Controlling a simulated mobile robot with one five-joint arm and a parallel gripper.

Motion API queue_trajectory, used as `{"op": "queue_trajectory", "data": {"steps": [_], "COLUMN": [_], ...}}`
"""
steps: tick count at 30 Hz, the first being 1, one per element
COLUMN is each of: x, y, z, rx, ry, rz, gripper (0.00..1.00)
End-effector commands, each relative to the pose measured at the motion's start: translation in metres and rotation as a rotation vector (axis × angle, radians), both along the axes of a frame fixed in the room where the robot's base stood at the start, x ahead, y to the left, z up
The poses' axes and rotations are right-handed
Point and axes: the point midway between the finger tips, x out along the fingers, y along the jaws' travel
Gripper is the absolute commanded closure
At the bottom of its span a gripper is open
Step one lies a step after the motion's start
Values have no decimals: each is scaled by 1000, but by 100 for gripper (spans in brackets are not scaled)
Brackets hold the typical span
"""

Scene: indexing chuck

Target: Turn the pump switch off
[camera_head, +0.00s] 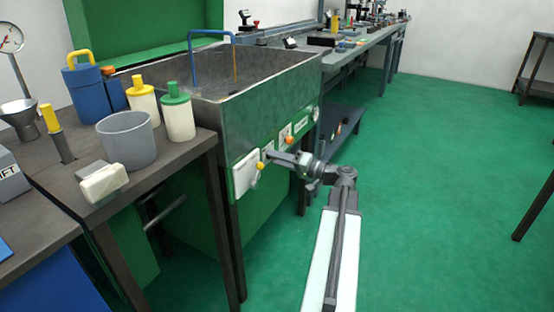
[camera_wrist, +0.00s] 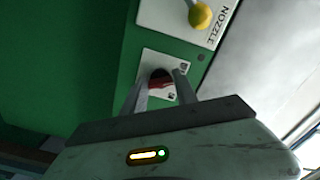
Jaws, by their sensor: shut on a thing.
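The pump switch (camera_wrist: 160,80) is a small dark and red part on a white plate (camera_wrist: 152,64) on the green panel, between my fingers in the wrist view. My gripper (camera_wrist: 162,78) is shut on it, one finger on each side; the fingers hide part of it. In the head view my gripper (camera_head: 270,155) reaches left to the front panel of the metal sink (camera_head: 225,135), and the switch itself is hidden there. I cannot tell from these views which way the switch is set.
A yellow nozzle knob (camera_wrist: 200,16) on a white plate is close beside my gripper. An orange knob (camera_head: 289,140) sits to its right on the panel. A side table (camera_head: 75,175) with a grey bucket (camera_head: 126,142) stands at left. Green floor (camera_head: 430,170) is clear at right.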

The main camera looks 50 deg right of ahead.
Motion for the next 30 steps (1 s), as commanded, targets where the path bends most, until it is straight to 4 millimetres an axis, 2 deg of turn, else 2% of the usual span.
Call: {"op": "queue_trajectory", "data": {"steps": [12, 13, 15, 25, 30], "x": [-1, -1, -1, -3, -30], "y": [0, 0, 0, -1, -7], "z": [-1, -1, -1, 0, 0], "rx": [-10, -10, -10, -7, -7], "ry": [2, 2, 1, 0, 0], "rz": [0, 0, 0, -1, -3], "gripper": [100, 60, 44, 44, 44]}}
